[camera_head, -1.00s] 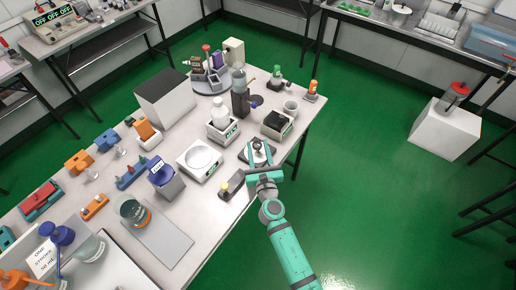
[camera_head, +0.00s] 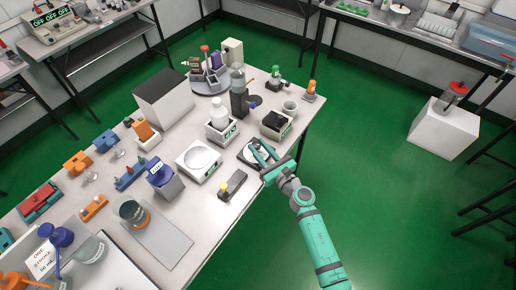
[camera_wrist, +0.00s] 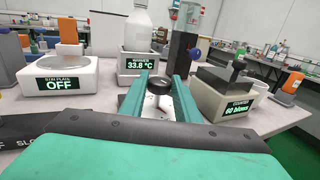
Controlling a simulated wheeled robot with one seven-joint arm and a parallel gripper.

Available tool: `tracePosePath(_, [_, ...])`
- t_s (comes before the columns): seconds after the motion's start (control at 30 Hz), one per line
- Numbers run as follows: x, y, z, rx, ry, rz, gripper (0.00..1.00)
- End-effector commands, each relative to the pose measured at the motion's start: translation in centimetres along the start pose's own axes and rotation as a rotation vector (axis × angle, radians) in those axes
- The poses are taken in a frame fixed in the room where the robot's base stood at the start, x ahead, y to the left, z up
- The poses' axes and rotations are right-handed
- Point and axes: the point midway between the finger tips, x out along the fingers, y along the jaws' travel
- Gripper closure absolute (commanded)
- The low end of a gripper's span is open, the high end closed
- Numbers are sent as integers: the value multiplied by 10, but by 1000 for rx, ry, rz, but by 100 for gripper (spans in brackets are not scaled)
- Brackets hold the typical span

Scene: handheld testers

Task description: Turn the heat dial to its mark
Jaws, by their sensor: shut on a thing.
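My gripper (camera_head: 264,151) is at the right front edge of the bench, its fingers over a small dark-edged unit with a pale top (camera_head: 247,155). In the wrist view its two green fingers (camera_wrist: 160,92) reach forward and are shut on a round black dial (camera_wrist: 158,85). The fingers hide the dial in the head view. I cannot make out a mark on it. Behind the fingers, a white unit under a bottle has a display (camera_wrist: 137,65) reading 33.8 °C.
A stir plate (camera_wrist: 58,75) reading OFF stands left of the fingers. A counter box (camera_wrist: 232,95) reading 60 blows stands close on the right.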

Motion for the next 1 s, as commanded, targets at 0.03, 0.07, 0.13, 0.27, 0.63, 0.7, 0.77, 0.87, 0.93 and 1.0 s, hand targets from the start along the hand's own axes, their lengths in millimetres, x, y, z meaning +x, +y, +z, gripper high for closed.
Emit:
tracePosePath(0.03, [1, -2, -2, -1, 4, 42, 93])
tracePosePath(0.07, [1, -2, -1, -1, 3, 70, 93])
tracePosePath(0.13, [1, -4, -1, -2, 4, 136, 93])
tracePosePath(0.27, [2, -7, -1, -2, 4, 258, 93])
tracePosePath(0.63, [5, -12, 0, -3, 5, 566, 93])
tracePosePath(0.7, [5, -13, 0, -3, 4, 610, 93])
tracePosePath(0.77, [6, -14, 0, -3, 5, 644, 93])
tracePosePath(0.87, [7, -14, 0, -3, 4, 695, 93])
tracePosePath(0.93, [7, -14, 0, -3, 4, 727, 93])
tracePosePath(1.0, [7, -15, 0, -3, 5, 755, 94])
